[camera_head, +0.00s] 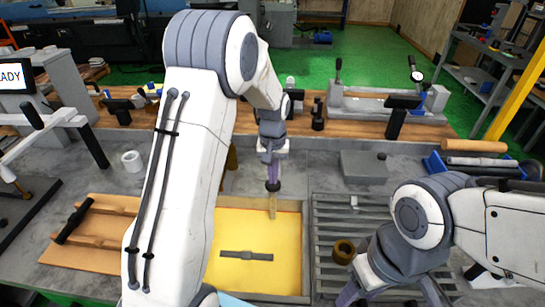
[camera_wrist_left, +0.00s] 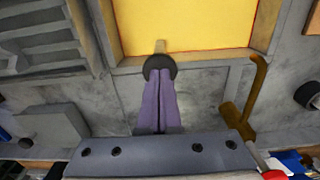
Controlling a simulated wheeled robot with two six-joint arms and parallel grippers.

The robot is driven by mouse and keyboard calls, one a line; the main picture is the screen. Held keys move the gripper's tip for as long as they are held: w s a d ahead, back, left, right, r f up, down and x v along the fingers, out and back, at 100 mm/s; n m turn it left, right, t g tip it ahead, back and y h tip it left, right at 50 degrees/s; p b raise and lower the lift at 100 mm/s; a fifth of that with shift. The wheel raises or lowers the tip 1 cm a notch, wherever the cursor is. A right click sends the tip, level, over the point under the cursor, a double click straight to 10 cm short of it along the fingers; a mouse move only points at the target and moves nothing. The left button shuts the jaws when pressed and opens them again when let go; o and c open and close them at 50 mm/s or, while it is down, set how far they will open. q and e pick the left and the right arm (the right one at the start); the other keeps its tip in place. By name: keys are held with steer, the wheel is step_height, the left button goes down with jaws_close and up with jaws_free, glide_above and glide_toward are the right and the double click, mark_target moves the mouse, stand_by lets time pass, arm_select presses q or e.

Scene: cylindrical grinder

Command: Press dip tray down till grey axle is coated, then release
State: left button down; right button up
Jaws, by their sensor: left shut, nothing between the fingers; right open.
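The dip tray (camera_head: 305,250) is a shallow wood-coloured frame around a yellow surface, at bottom centre of the head view. My left gripper (camera_head: 273,186) is shut and empty at the tray's far edge. In the left wrist view its purple fingertips (camera_wrist_left: 160,78) meet a dark round knob (camera_wrist_left: 160,66); contact is unclear. My right gripper (camera_head: 390,290) is open, low at the right.
A wooden cradle with a black bar (camera_head: 75,222) is at left. A bent brass lever (camera_wrist_left: 250,100) stands near my left fingers. A grey block (camera_head: 363,166) sits behind the rack.

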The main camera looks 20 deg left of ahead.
arm_select(q)
steer(key=shift+f+b, duration=0.6)
steer(key=shift+f, duration=0.6)
steer(key=shift+r, duration=0.1)
stand_by(1.4)
step_height(320, 180, up, 20)
steer(key=p, duration=1.6)
steer(key=shift+p, duration=0.35)
stand_by(1.3)
stand_by(0.5)
steer(key=s+d+f+m+b, duration=0.2)
steer(key=s+d+m+b, duration=0.3)
steer(key=s+d+b, duration=0.6)
steer(key=s+d+f+m+b, duration=0.1)
steer(key=s+d+f+m, duration=0.1)
steer(key=s, duration=0.7)
steer(key=s+d+f+m+h+b, duration=0.1)
steer(key=s+d+f+m+b, duration=0.1)
steer(key=s, duration=0.7)
steer(key=shift+s+d+f+m, duration=0.15)
steer(key=shift+d+f+m, duration=0.25)
steer(key=shift+m, duration=0.4)
